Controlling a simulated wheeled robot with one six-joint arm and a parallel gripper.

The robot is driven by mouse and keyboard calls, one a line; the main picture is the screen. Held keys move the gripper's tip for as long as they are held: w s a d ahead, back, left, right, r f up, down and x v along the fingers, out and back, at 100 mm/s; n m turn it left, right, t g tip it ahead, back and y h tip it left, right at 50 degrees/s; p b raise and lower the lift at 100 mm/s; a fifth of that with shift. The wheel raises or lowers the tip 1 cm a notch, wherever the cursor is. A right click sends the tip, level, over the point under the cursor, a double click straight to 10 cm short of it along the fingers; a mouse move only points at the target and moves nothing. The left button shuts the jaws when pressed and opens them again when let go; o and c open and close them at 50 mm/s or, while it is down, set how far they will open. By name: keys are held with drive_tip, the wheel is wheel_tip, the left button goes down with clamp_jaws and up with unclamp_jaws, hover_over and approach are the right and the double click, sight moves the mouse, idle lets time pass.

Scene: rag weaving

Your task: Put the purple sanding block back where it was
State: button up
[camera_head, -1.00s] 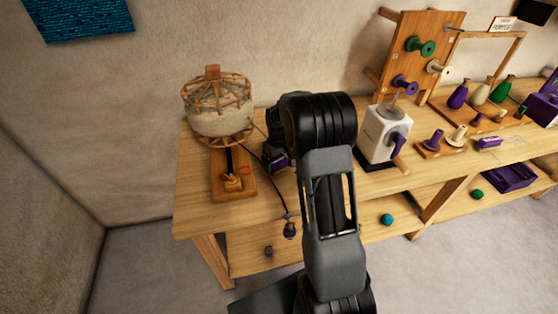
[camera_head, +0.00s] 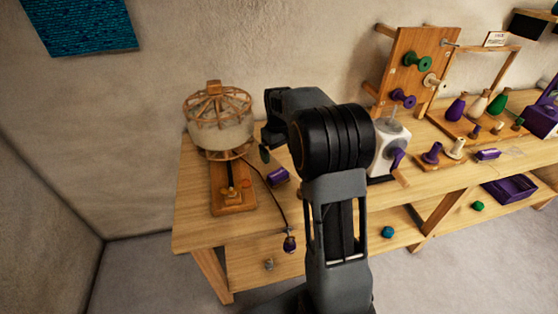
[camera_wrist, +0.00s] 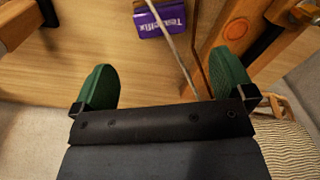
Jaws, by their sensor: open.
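A purple sanding block (camera_head: 278,176) lies on the wooden bench, just right of the yarn swift's wooden base. In the wrist view a purple block with pale lettering (camera_wrist: 162,19) lies on the bench top at the upper edge, beyond my fingertips. My gripper (camera_head: 264,152) is above and behind the block in the head view, partly hidden by my own arm. In the wrist view my gripper (camera_wrist: 165,82) has its two green finger pads wide apart, with nothing between them. The block is apart from both fingers.
The yarn swift (camera_head: 219,125) stands left of my gripper, with a cord running from it to a dark hanging weight (camera_head: 289,243). A white cranked winder (camera_head: 390,148) stands right of my arm. Another small purple item (camera_head: 488,154) lies farther right, above a purple tray (camera_head: 511,188).

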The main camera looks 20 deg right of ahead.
drive_tip(key=s+a+r+m+t, duration=0.1)
drive_tip(key=s+a+r, duration=0.2)
drive_tip(key=s, duration=0.2)
drive_tip(key=s+a+r+t, duration=0.1)
drive_tip(key=s+a+r, duration=0.25)
drive_tip(key=s, duration=0.25)
drive_tip(key=s+a+f+m+t, duration=0.1)
drive_tip(key=s+a+f, duration=0.2)
drive_tip(key=s, duration=0.7)
drive_tip(key=shift+s+a, duration=0.4)
drive_tip(key=shift+a, duration=0.25)
drive_tip(key=shift+t, duration=0.3)
wheel_tip(320, 180, up, 4)
drive_tip(key=p, duration=0.3)
